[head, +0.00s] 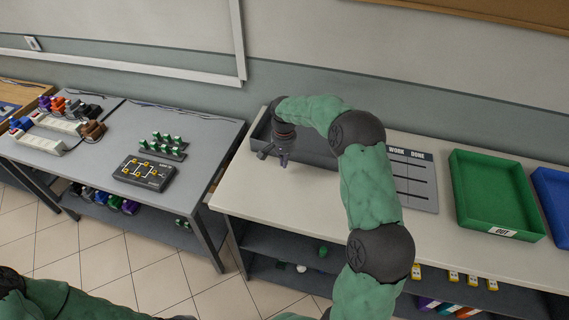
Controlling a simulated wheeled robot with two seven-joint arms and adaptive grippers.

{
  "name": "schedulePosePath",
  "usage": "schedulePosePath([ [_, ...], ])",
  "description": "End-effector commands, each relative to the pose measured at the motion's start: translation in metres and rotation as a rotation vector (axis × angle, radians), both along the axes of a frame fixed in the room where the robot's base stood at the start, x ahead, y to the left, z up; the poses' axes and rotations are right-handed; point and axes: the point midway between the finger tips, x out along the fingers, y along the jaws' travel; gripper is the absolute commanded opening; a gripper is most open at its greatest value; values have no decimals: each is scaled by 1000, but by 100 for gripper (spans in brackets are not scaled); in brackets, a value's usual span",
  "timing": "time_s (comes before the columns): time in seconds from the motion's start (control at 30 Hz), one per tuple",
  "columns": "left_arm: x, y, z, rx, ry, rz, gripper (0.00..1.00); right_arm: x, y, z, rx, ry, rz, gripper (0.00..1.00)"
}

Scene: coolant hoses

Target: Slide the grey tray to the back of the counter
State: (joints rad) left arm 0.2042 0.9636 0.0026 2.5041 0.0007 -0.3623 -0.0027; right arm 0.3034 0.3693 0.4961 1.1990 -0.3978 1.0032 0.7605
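The grey tray (318,158) is a dark grey, shallow tray on the left end of the cream counter (300,190), near the wall. My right gripper (273,158) is over the front left part of the tray, pointing down. Its fingers look spread apart, with nothing visible between them. I cannot tell whether they touch the tray's front wall. My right arm hides the tray's back and right parts. My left arm shows only at the bottom left, and its gripper is out of view.
A grey work/done board (415,190), a green tray (490,200) marked OUT and a blue tray (555,195) lie to the right on the counter. A separate grey table (205,145) at left holds a black panel (145,173) and green-topped parts. The counter's front strip is clear.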

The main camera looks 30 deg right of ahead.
Motion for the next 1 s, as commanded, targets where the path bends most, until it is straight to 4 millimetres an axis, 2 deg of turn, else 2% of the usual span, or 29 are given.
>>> schedulePosePath([
  [0.1, 1, 0, 4, 0, -2, -2, 0, 0, -1, 22, 0, -1, -1, 0],
  [0.4, 1, 0, 11, 0, -1, -1, 0, -1, 0, 68, -1, 1, 0, 0],
  [0.6, 1, 0, 12, 0, -2, -2, 0, -1, 0, 80, 1, 3, 0, 0],
  [0.8, 1, 0, 13, 0, -2, -2, 0, -1, 0, 83, 1, 3, 0, 0],
  [0.87, 0, 0, 18, 0, -2, -2, 0, -1, 0, 87, 1, 3, -1, 0],
  [1.0, 0, 0, 41, 0, -2, -2, 0, -1, 0, 110, 0, 3, -1, 0],
])
